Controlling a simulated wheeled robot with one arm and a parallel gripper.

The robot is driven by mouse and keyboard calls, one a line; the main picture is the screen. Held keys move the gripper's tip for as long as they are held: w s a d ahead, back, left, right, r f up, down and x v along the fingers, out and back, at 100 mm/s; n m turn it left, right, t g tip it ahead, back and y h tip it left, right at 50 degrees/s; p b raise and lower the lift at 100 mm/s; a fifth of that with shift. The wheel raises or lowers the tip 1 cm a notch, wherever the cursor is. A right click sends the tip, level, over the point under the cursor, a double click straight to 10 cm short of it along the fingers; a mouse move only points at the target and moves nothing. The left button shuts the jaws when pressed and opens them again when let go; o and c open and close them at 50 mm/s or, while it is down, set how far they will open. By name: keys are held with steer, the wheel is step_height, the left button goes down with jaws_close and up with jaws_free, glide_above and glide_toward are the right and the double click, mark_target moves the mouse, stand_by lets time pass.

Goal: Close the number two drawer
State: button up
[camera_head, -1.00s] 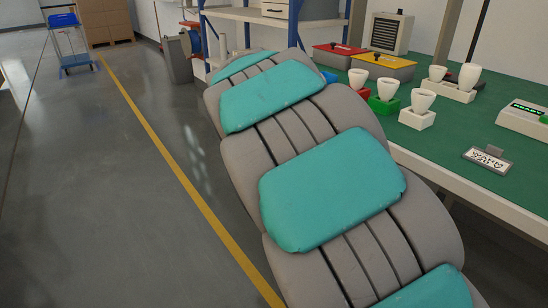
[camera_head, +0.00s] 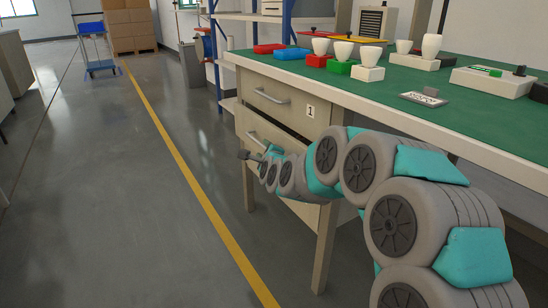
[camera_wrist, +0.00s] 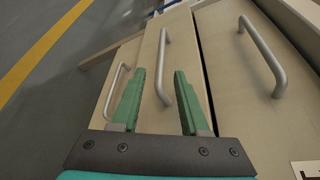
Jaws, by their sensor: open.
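The second drawer down, a beige front with a grey bar handle, shows in the wrist view (camera_wrist: 178,62) and below the drawer marked 1 in the head view (camera_head: 262,128). A dark gap along its top edge shows it standing somewhat open. Its own number label is not visible. My gripper (camera_wrist: 158,78) is open and empty, its two green fingers apart in front of this drawer's front. In the wrist picture the handle lies between the fingertips; I cannot tell whether they touch it. In the head view my arm hides much of the lower drawers.
The top drawer (camera_head: 274,96) marked 1 looks shut. A lower drawer's handle (camera_wrist: 117,88) shows in the wrist view. The green-topped bench (camera_head: 470,115) holds bulbs in coloured sockets. A bench leg (camera_head: 326,250) stands near my arm.

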mark_target(261, 145)
steer(key=shift+d+f, duration=0.15)
steer(key=shift+w+m, duration=0.15)
steer(key=shift+m, duration=0.15)
steer(key=x, duration=0.6)
steer(key=shift+w+a+b, duration=0.25)
steer(key=shift+w+b, duration=0.05)
steer(key=shift+w, duration=0.4)
steer(key=shift+c, duration=0.4)
jaws_close()
steer(key=shift+f, duration=0.1)
